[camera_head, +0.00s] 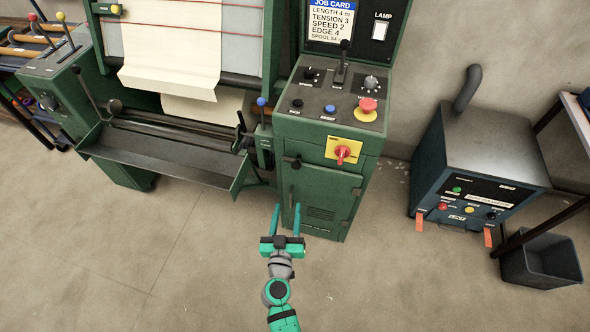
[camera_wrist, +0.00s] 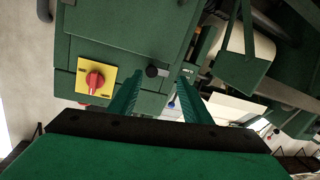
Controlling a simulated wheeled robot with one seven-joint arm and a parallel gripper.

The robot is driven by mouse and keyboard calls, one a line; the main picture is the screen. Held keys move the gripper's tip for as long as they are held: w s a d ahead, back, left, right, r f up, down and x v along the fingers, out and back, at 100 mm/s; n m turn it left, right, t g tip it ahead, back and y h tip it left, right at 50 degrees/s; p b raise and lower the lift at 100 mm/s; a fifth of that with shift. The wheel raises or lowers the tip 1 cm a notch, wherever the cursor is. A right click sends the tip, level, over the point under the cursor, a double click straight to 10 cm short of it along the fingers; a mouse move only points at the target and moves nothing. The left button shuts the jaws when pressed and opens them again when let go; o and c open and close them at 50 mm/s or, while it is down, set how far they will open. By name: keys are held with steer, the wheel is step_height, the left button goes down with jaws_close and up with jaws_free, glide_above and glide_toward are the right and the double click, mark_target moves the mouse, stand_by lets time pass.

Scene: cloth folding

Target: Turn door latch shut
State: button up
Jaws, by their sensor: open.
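The green cabinet door (camera_head: 320,195) is on the front of the control cabinet, with vent slots low down. A small black latch knob (camera_head: 292,162) sits at its upper left. In the wrist view the black knob (camera_wrist: 152,71) appears between my two finger tips, beyond them. Which way the latch is turned is too small to tell. My gripper (camera_head: 287,206) is open and empty, below the knob in the head view, its teal fingers pointing toward the cabinet. The fingers also show in the wrist view (camera_wrist: 160,78). I see no contact with the latch.
A red rotary switch (camera_head: 342,153) on a yellow plate is right of the latch. A metal tray (camera_head: 165,155) and a blue-knobbed lever (camera_head: 262,103) stand left of the cabinet. A blue machine (camera_head: 480,165) and dark bin (camera_head: 540,262) are at right. Floor in front is clear.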

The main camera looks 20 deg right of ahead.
mark_target(296, 167)
steer(key=shift+m+h, duration=0.5)
steer(key=shift+h, duration=0.3)
steer(key=r+x, duration=0.1)
steer(key=x, duration=0.4)
steer(key=r+x, duration=0.1)
steer(key=x, duration=0.4)
steer(key=r+x, duration=0.1)
steer(key=x, duration=0.4)
steer(key=shift+w+a, duration=0.1)
steer(key=shift+a, duration=0.1)
steer(key=c, duration=1)
